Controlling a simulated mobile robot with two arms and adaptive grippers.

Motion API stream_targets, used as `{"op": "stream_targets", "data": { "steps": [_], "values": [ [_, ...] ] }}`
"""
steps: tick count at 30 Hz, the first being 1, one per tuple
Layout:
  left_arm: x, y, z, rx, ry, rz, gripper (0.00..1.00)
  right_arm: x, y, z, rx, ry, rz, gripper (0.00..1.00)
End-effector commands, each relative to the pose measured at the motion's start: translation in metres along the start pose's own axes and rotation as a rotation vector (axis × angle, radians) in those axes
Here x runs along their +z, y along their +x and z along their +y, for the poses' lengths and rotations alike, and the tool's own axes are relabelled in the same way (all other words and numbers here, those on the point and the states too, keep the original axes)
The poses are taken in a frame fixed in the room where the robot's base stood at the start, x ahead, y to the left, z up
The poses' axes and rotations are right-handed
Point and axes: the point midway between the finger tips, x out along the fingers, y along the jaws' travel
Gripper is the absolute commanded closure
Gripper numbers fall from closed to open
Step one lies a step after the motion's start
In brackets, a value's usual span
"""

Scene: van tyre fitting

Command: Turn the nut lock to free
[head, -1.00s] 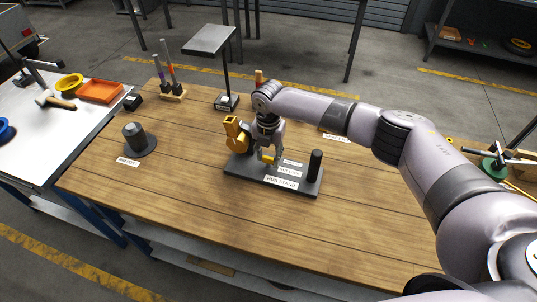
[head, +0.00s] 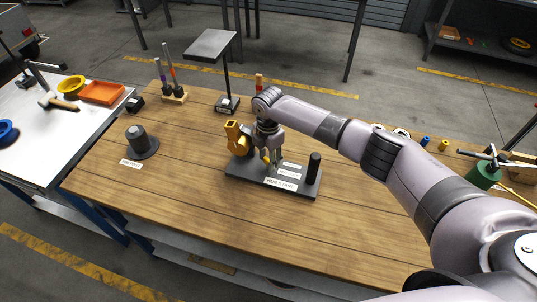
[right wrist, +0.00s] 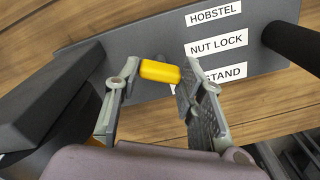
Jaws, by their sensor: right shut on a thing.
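The dark stand (head: 308,190) lies on the wooden bench, with a black post at its right end and a larger yellow part (head: 238,137) at its left end. A "NUT LOCK" label (right wrist: 216,44) is readable on it in the right wrist view. My right gripper (head: 270,161) points down over the middle of the stand. Its fingers (right wrist: 157,80) are closed around a small yellow nut lock handle (right wrist: 160,71), which lies across the gap between them. The handle's base is hidden. My left gripper is not in view.
A grey cylinder on a round base (head: 141,142) stands on the left of the bench. A post with a flat grey plate (head: 211,44) stands behind the stand. The bench front is clear.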

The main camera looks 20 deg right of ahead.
Motion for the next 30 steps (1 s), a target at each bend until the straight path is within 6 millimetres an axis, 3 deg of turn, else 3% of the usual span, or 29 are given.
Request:
{"op": "stream_targets", "data": {
  "steps": [30],
  "values": [
    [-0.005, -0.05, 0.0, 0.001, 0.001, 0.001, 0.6, -0.001, -0.001, 0.0, -0.002, 0.905, 0.001, 0.91]
  ]
}}
